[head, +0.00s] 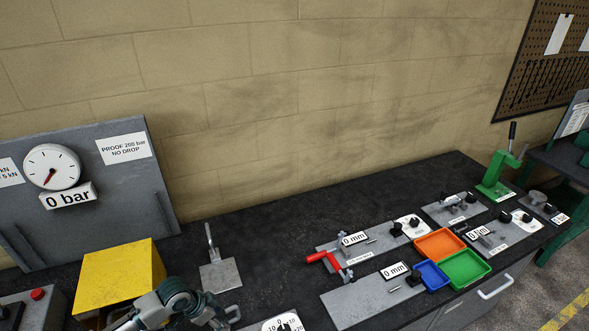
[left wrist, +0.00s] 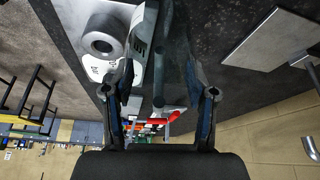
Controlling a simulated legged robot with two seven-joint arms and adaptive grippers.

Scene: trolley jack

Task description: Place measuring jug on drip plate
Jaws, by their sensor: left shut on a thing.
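My left gripper (head: 222,318) is at the bottom edge of the head view, over the bench, with its fingertips partly cut off. In the left wrist view my left gripper (left wrist: 160,97) has its fingers either side of a see-through grey body, which looks like the measuring jug (left wrist: 176,62). The jug's outline is faint and I cannot make it out in the head view. A flat grey metal plate (head: 220,276), which looks like the drip plate, lies on the bench beyond the gripper. It also shows in the left wrist view (left wrist: 262,42), apart from the gripper. My right gripper is not in view.
A yellow box (head: 118,275) stands left of the plate, before a gauge board (head: 120,190) reading 0 bar. A scale plate (head: 272,325) lies near the gripper. A red-handled fixture (head: 322,257) and coloured trays (head: 466,268) are right. Dark bench (head: 270,250) is clear between.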

